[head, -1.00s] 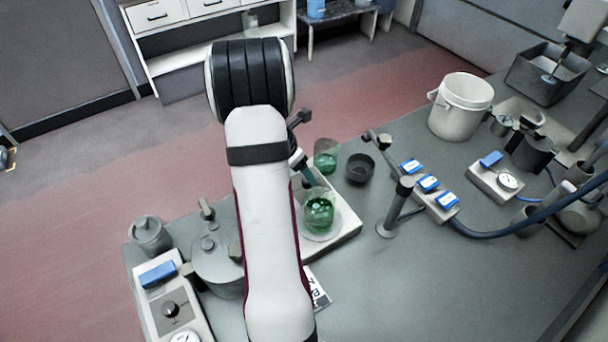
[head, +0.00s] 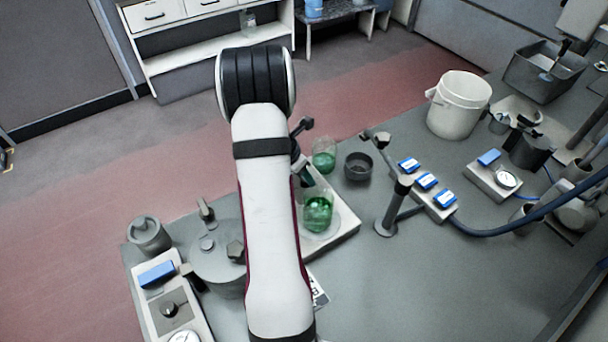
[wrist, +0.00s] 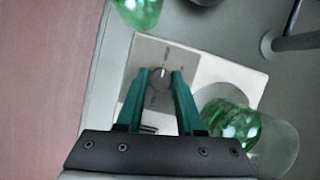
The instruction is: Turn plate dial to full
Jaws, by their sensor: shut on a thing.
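The plate dial (wrist: 160,79) is a round dark knob with a pale mark, on the grey panel of the white hot plate (wrist: 222,72). In the wrist view the mark points roughly up the picture. My gripper (wrist: 161,76) has its two teal fingers shut on the dial from both sides. The dial's scale is too blurred to read. In the head view the hot plate (head: 346,222) shows beside my arm, which hides the dial and most of the gripper. A glass beaker of green liquid (head: 318,214) stands on the plate's round top.
A second beaker of green liquid (head: 324,158) and a dark bowl (head: 358,166) stand just behind the plate. A clamp stand (head: 393,208) is to its right. A lidded grey pot (head: 217,262) stands left of my arm. The bench at front right is clear.

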